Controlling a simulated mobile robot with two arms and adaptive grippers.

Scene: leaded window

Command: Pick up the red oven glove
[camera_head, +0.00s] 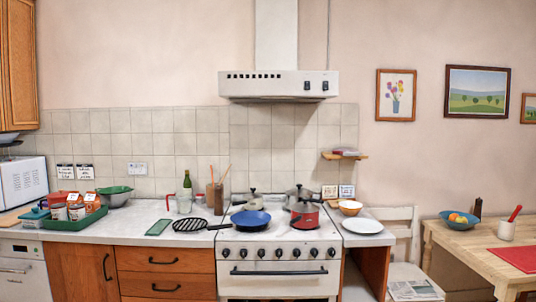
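I cannot make out a red oven glove for certain. A flat red cloth or mat (519,257) lies on the wooden table at the right, partly cut off by the picture edge. A small dull-red item (344,151) lies on the wall shelf right of the cooker; its kind is too small to tell. A red pot (304,219) stands at the right of the hob. Neither of my grippers is in view.
The white cooker (280,268) holds a blue pan (251,219). A green tray (75,222) of jars stands on the left worktop, and a black slotted utensil (189,225) lies near the cooker. A white plate (362,226) and a chair (404,232) are right of it.

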